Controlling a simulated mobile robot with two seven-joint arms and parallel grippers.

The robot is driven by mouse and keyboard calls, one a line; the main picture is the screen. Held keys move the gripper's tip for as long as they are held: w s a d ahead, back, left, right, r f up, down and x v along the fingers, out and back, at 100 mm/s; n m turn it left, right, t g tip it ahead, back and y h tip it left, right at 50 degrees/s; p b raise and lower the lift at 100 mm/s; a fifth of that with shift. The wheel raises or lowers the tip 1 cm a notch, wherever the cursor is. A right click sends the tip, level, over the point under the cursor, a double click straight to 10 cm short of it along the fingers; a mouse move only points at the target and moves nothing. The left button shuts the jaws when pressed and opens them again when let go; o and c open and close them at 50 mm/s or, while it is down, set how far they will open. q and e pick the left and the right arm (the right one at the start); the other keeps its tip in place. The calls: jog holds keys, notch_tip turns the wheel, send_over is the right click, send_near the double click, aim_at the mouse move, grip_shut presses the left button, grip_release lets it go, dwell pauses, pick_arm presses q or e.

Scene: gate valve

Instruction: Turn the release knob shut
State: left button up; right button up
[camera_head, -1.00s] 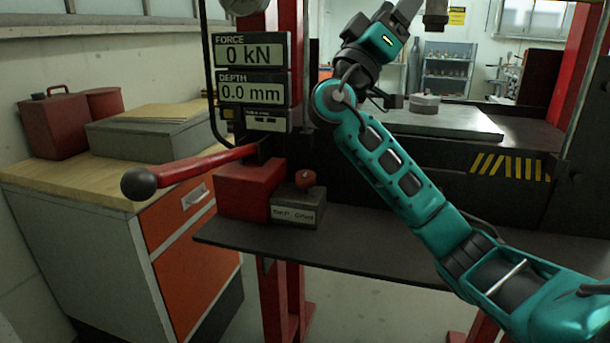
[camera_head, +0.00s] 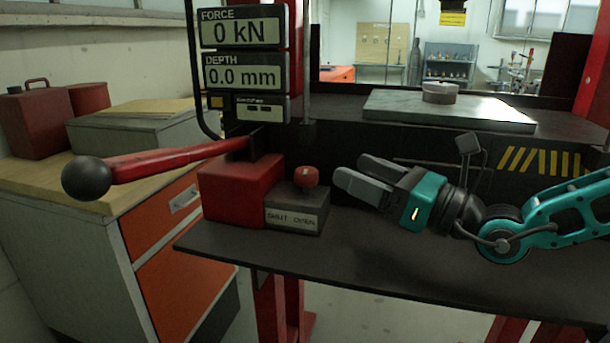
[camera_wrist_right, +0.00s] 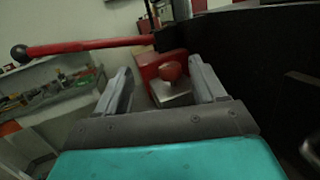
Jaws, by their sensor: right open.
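The release knob (camera_head: 306,177) is a small red knob on top of a grey block (camera_head: 297,208), whose front plate has lettering that seems to read SHUT and OPEN. The knob also shows in the right wrist view (camera_wrist_right: 170,71), between my fingers in the picture and beyond their tips. My right gripper (camera_head: 350,174) is open and empty, to the right of the knob, with its fingers pointing left toward it and a gap between. In the wrist view my right gripper (camera_wrist_right: 160,80) has its two fingers spread apart. My left gripper is not in view.
A red pump body (camera_head: 240,188) stands left of the block. Its red lever (camera_head: 165,160) with a black ball end reaches left. The display panel (camera_head: 243,70) reads 0 kN and 0.0 mm. The dark shelf (camera_head: 350,258) has free room in front. A grey plate (camera_head: 450,110) lies behind.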

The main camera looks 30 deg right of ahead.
aim_at(317, 179)
jog(key=f, duration=0.1)
jog(key=s+f+g, duration=0.1)
jog(key=d+f, duration=0.1)
jog(key=shift+s+h, duration=0.2)
jog(key=shift+h, duration=0.2)
jog(key=x, duration=0.7)
jog(key=shift+w+a+f, duration=0.15)
jog(key=shift+f+b+x, duration=0.2)
jog(key=shift+b+x, duration=0.4)
jog(key=shift+x, duration=0.8)
jog(key=shift+b+x, duration=0.8)
jog(key=shift+b, duration=0.05)
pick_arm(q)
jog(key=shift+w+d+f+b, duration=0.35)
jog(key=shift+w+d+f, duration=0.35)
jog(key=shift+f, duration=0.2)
pick_arm(e)
jog(key=shift+w+a, duration=0.1)
jog(key=shift+w, duration=0.3)
jog(key=shift+r, duration=0.1)
jog(key=c, duration=1)
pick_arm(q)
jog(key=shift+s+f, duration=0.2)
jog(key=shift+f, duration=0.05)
